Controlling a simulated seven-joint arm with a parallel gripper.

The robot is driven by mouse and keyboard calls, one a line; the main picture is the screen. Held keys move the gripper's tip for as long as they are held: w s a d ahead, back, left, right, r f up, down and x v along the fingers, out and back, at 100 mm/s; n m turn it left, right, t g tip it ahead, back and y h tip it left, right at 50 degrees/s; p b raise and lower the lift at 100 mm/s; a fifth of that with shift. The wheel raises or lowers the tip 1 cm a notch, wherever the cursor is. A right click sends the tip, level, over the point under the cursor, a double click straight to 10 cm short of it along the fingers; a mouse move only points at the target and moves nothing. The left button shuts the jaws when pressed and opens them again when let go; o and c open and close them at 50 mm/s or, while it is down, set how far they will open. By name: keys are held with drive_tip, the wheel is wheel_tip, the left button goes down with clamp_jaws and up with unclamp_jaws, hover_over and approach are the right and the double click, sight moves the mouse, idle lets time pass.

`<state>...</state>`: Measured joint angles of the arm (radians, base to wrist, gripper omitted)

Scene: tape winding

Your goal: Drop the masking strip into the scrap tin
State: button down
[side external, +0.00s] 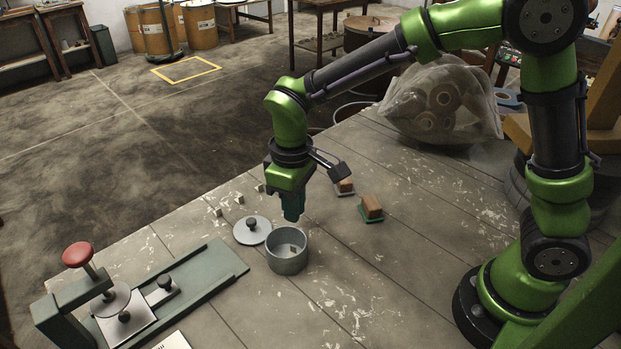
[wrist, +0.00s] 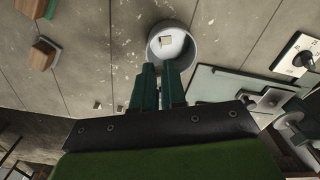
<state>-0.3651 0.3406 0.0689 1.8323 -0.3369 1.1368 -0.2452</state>
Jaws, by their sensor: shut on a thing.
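The scrap tin (side external: 287,262) is a round grey open tin standing upright on the table. It also shows in the wrist view (wrist: 152,47), just beyond the fingertips. A small pale square piece (wrist: 167,40) shows inside its opening; I cannot tell what it is. My gripper (side external: 292,217) points down over the tin's far rim, with its green fingertips also in the wrist view (wrist: 159,68). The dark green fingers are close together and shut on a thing. The masking strip is hard to make out between them. I cannot tell whether the fingertips touch the rim.
A green bench device (side external: 206,278) with a red knob stands at the left. Wooden-backed blocks (side external: 371,208), small pale cubes (side external: 238,199) and a clear bag (side external: 440,100) lie farther back.

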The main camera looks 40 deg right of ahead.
drive_tip(key=c, duration=1.1)
unclamp_jaws()
wheel_tip(320, 180, up, 17)
drive_tip(key=s+d+f+m+t+y, duration=0.2)
drive_tip(key=s+d+f+m+t, duration=0.2)
drive_tip(key=s+d, duration=0.9)
drive_tip(key=m+t, duration=0.3)
drive_tip(key=m, duration=0.1)
